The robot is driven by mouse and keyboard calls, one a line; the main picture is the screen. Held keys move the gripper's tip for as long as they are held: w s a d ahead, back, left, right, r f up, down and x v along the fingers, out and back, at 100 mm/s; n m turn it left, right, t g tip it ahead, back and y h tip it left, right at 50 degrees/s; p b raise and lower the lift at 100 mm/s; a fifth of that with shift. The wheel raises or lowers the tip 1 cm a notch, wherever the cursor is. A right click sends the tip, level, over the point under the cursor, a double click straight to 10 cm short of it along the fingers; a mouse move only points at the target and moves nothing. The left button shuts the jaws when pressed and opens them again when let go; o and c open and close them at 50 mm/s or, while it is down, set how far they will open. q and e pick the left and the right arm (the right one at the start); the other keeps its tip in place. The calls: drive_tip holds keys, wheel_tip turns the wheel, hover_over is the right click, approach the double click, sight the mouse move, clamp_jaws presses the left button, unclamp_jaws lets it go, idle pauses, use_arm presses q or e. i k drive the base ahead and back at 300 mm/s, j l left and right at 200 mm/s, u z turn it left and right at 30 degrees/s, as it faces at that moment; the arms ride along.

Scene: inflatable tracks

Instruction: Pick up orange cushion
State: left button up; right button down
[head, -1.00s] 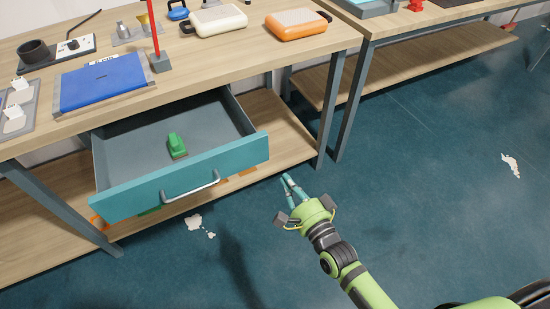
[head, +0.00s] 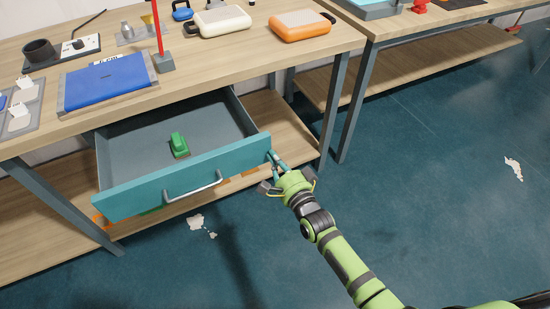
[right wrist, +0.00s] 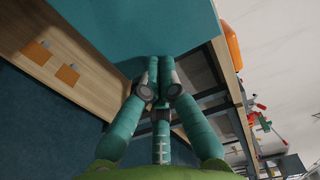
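No thing in view is clearly a cushion. Orange pieces lie on the lower shelf under the open drawer, mostly hidden by it in the head view; one shows at the left (head: 99,220). Two flat orange pieces show on that shelf in the right wrist view, one nearer (right wrist: 68,74) and one farther (right wrist: 38,51). My right gripper (head: 275,158) is at the right front corner of the teal drawer (head: 130,196). In the right wrist view its fingertips (right wrist: 160,72) are together with nothing seen between them, close to the drawer front. My left gripper is out of view.
The drawer stands open and holds a green object (head: 179,146). An orange case (head: 300,26), a white case (head: 218,21) and a blue folder (head: 105,83) lie on the tabletop (head: 215,70). A table leg (head: 334,110) stands right of the drawer. Open floor lies right.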

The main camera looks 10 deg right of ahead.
sight(306, 23)
drive_tip(key=i+j, duration=0.2)
drive_tip(key=i, duration=0.25)
drive_tip(key=i+j, duration=0.2)
drive_tip(key=i, duration=0.2)
drive_tip(key=k+l, duration=0.1)
